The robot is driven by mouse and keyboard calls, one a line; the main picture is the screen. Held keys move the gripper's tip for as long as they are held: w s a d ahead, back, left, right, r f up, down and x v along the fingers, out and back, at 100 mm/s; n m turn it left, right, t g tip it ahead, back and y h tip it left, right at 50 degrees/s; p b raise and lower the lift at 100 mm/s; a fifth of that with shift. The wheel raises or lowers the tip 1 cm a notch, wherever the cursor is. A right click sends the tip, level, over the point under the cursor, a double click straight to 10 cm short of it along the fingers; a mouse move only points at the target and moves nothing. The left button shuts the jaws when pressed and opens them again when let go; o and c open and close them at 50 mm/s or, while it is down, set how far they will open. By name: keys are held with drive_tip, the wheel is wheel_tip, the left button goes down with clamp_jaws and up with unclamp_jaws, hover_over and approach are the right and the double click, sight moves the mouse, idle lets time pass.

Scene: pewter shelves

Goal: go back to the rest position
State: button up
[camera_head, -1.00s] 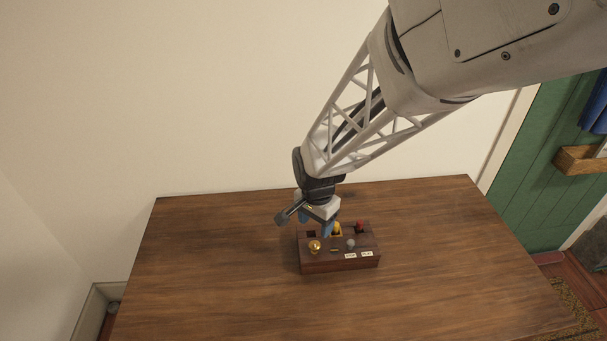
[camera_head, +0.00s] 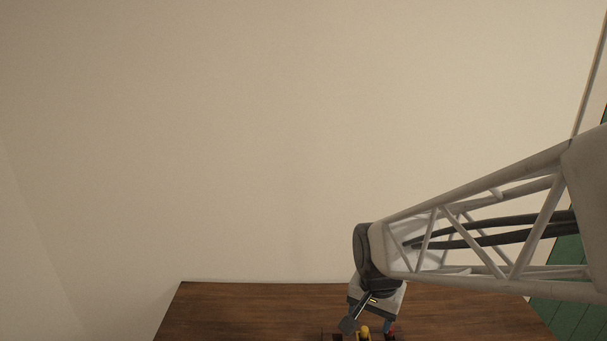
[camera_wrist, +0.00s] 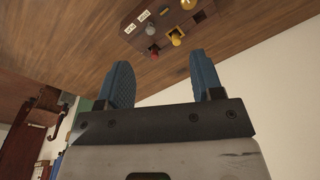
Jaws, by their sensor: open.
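My gripper (camera_wrist: 163,82) is open and empty in the wrist view, its two blue fingers apart with nothing between them. In the head view my gripper (camera_head: 369,322) hangs at the end of my arm over the far part of the table, near the bottom edge of the picture. The dark wooden box (camera_wrist: 165,22) with knobs and white labels lies beyond the fingertips in the wrist view, apart from them. In the head view only its top edge shows, with a yellow piece (camera_head: 364,331) and a red piece (camera_head: 390,327) by my gripper.
The brown wooden table (camera_head: 240,305) is clear to the left of the box. A plain cream wall (camera_head: 220,140) stands behind it. A green door (camera_head: 575,315) shows at the right. Shelving or furniture (camera_wrist: 20,150) shows at the left in the wrist view.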

drive_tip(key=s+d+r+n, duration=0.2)
drive_tip(key=s+r, duration=0.3)
drive_tip(key=s, duration=0.1)
drive_tip(key=s+d+r+n+t, duration=0.1)
drive_tip(key=s+d+r+n, duration=0.2)
drive_tip(key=s+r, duration=0.2)
drive_tip(key=shift+s+r+n+t, duration=0.15)
drive_tip(key=shift+s+n+t, duration=0.15)
drive_tip(key=shift+s, duration=0.7)
idle(0.9)
